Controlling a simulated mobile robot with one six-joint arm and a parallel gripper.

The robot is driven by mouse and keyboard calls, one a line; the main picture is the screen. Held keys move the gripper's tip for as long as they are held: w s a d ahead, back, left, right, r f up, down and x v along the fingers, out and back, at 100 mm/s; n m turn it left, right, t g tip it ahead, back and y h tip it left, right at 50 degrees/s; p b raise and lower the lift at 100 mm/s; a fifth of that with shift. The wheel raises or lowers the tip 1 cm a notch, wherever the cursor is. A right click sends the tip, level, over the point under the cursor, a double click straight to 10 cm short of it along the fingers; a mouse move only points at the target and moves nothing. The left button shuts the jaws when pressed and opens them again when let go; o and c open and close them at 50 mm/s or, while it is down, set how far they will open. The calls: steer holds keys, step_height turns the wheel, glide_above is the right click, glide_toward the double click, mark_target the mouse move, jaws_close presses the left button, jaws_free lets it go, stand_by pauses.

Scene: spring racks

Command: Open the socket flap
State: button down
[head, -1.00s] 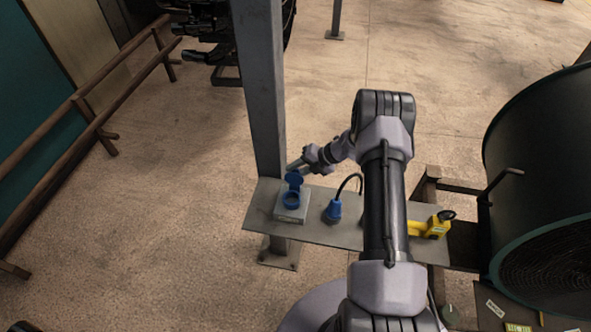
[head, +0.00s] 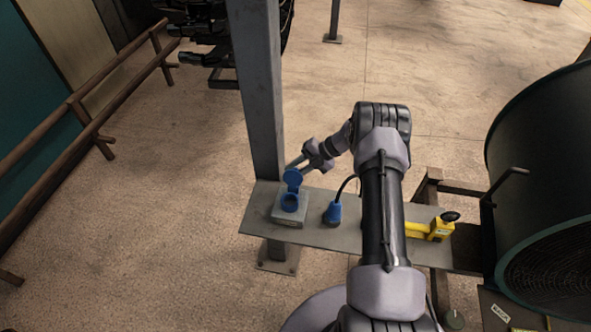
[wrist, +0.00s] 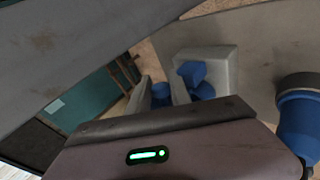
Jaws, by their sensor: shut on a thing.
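The socket box (head: 289,211) is a grey housing on a metal plate, with a round blue socket opening on top. Its blue flap (head: 293,179) stands raised at the far side of the opening, tilted back. My gripper (head: 295,164) reaches in from the right behind the flap, and its fingertips meet the flap's top. In the wrist view, blue shows between the two fingers of my gripper (wrist: 160,94), shut on the flap. The grey box (wrist: 228,62) and more blue parts show just beyond the right finger. The flap's hinge is hard to make out.
A blue plug (head: 333,213) with a black cable stands right of the box. A grey post (head: 262,100) rises close behind the box and gripper. A yellow tool (head: 430,230) lies on the plate (head: 262,205) further right, near a large dark drum (head: 540,170).

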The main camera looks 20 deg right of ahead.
steer(key=c, duration=1.2)
jaws_free()
steer(key=shift+a, duration=0.1)
steer(key=v, duration=1.7)
steer(key=shift+s+r, duration=0.1)
steer(key=shift+s, duration=0.05)
